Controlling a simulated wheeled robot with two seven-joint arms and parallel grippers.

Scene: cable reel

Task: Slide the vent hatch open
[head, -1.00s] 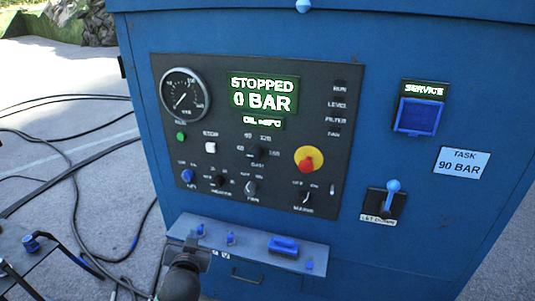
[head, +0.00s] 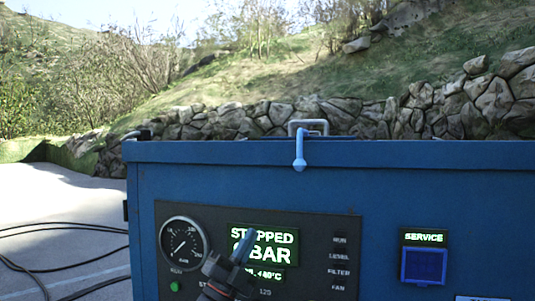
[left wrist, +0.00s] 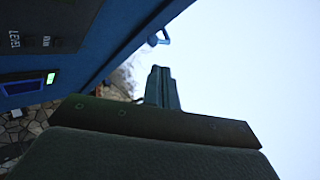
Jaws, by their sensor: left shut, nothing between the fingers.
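The blue cabinet (head: 200,175) stands in front of me, its top seen almost edge-on. A light blue handle with a rounded lower end (head: 299,160) hangs over the top front edge. A grey bracket-shaped handle (head: 309,126) stands behind it. The surface of the vent hatch is not clearly visible from this low angle. My left gripper (head: 246,243) is shut and empty in front of the display, below and left of the light blue handle. In the left wrist view its closed fingers (left wrist: 163,80) point toward open sky, with the light blue handle (left wrist: 158,39) just beyond, apart from them.
The control panel has a gauge (head: 184,246) and a lit display reading STOPPED (head: 264,236), partly covered by my gripper. A blue square cover (head: 424,266) sits below a SERVICE sign (head: 425,237). Cables (head: 60,232) lie on the ground at left. Air above the cabinet is clear.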

